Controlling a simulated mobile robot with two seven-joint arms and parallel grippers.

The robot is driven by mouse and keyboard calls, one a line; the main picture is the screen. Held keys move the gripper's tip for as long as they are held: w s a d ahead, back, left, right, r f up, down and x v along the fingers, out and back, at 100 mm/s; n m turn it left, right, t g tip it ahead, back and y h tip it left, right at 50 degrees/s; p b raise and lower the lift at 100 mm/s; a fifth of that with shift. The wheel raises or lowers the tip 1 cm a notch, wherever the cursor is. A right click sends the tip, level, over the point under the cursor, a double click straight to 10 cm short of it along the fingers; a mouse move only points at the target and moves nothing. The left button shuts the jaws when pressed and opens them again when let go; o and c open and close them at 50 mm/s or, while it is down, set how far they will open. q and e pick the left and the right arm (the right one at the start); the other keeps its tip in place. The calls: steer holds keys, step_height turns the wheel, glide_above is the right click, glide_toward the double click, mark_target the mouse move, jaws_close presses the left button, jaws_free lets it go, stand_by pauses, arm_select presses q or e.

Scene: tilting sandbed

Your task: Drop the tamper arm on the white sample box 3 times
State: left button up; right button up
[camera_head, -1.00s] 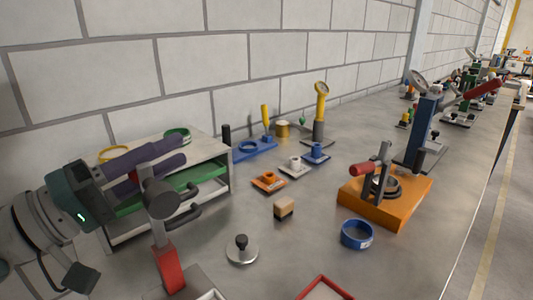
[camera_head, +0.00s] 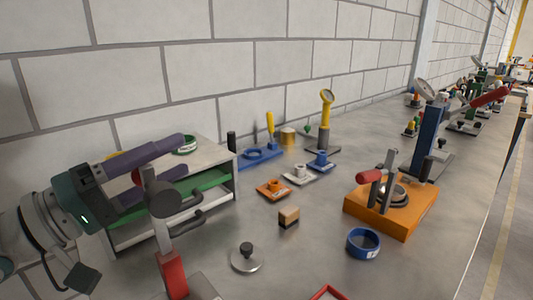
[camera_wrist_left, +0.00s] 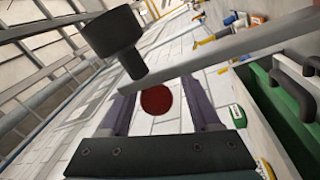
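The tamper stands at the lower left of the head view, with a red post (camera_head: 172,272) and a dark cylindrical head (camera_head: 163,198). In the left wrist view its arm is a grey bar (camera_wrist_left: 215,50) crossing the picture, with the black head (camera_wrist_left: 115,42) at its left. A dark red knob (camera_wrist_left: 157,100) shows between the purple fingers of my left gripper (camera_wrist_left: 160,95). The fingers stand apart, with gaps beside the knob. My left gripper also shows in the head view (camera_head: 162,160), beside the tamper head. I cannot make out the white sample box. My right gripper is out of view.
A grey shelf with a green tray (camera_head: 208,180) stands behind the left gripper, close to the fingers. A metal disc (camera_head: 247,260), a small tan-topped block (camera_head: 288,217), a blue ring (camera_head: 363,243) and an orange press base (camera_head: 400,218) stand to the right. Clear tabletop lies between them.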

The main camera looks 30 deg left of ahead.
arm_select(q)
steer(key=v, duration=1)
stand_by(0.6)
